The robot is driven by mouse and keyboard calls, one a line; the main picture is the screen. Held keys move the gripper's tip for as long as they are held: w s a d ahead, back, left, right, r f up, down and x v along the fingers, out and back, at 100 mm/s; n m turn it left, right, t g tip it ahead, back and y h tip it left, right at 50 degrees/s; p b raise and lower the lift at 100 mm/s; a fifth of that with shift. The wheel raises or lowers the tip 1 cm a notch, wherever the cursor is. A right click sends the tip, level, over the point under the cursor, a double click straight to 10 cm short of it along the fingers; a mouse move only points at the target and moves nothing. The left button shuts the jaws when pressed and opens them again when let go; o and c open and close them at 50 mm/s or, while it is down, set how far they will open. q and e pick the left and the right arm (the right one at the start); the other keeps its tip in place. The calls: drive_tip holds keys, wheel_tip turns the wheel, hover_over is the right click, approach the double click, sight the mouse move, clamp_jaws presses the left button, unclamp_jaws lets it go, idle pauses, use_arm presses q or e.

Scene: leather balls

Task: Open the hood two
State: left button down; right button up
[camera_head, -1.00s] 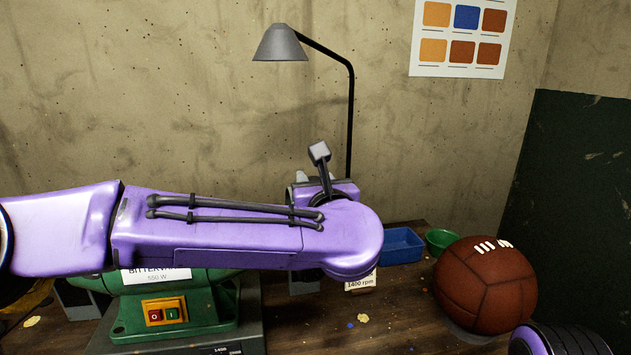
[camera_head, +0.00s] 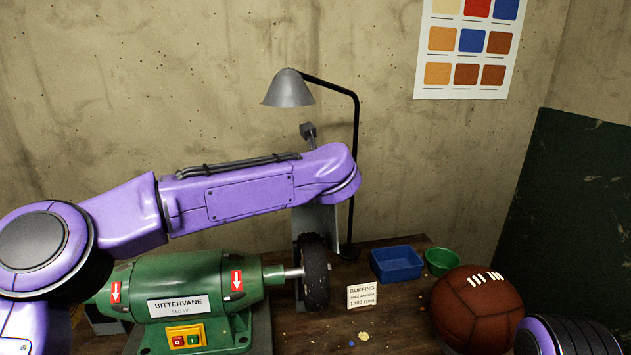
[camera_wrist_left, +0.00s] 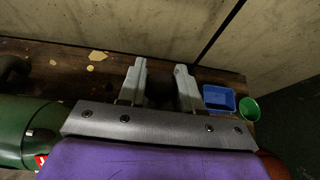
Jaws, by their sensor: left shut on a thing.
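The green buffing machine (camera_head: 190,275) stands on the bench, with a shaft out to a dark, rough-edged wheel (camera_head: 315,272) at its right end. A grey upright part (camera_head: 325,222), which looks like hood two, rises above this wheel, partly hidden by my left arm. In the left wrist view, my left gripper (camera_wrist_left: 160,82) has its two grey fingers apart with a dark part between them, too dark to make out clearly. It is shut on this part, apparently of hood two. My left arm hides the grip in the head view. My right gripper is not in view.
A black lamp with a grey shade (camera_head: 288,90) stands behind the wheel. A "BUFFING" card (camera_head: 362,296), a blue bin (camera_head: 397,264), a green bowl (camera_head: 442,262) and a brown leather ball (camera_head: 478,308) are to the right. Scraps lie on the bench (camera_head: 395,325).

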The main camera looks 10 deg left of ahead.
use_arm(q)
drive_tip(key=shift+w+a+r, duration=0.15)
drive_tip(key=shift+w+r, duration=0.1)
drive_tip(key=shift+w, duration=0.2)
drive_tip(key=c, duration=0.8)
unclamp_jaws()
drive_tip(key=shift+c, duration=0.2)
drive_tip(key=shift+f, duration=0.1)
drive_tip(key=shift+s, duration=0.25)
drive_tip(key=b+v, duration=0.4)
drive_tip(key=v, duration=0.6)
